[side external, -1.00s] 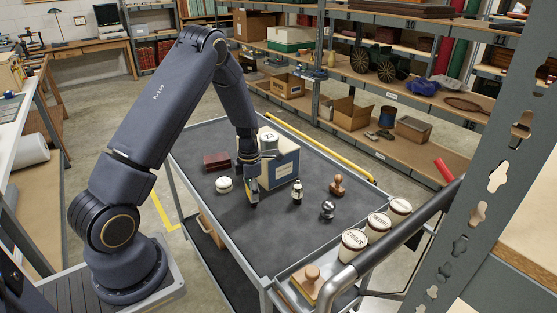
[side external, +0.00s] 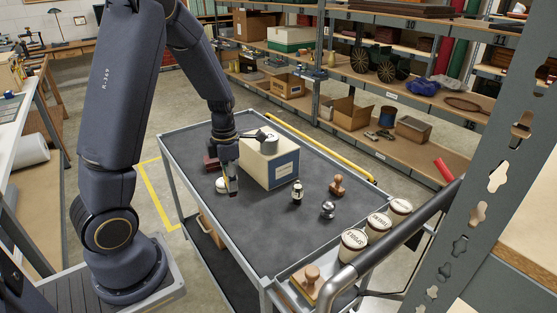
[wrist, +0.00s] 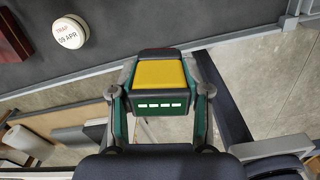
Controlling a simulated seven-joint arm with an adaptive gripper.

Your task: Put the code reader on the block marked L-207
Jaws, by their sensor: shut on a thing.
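My gripper (side external: 232,190) points down over the cart top, left of the cream and blue box. It is shut on the code reader, a yellow thing (wrist: 160,74) with a dark, reddish far end, held between the fingers in the wrist view. A green face with small white light marks shows just below the yellow. In the side view the reader is small and mostly hidden by the fingers. I cannot read L-207 on anything. A dark red block (side external: 211,163) lies at the cart's far left; it also shows at the wrist view's corner (wrist: 12,40).
A round white tin (side external: 222,185) sits beside my gripper; its lid (wrist: 70,31) reads "TRAP 09 APR".

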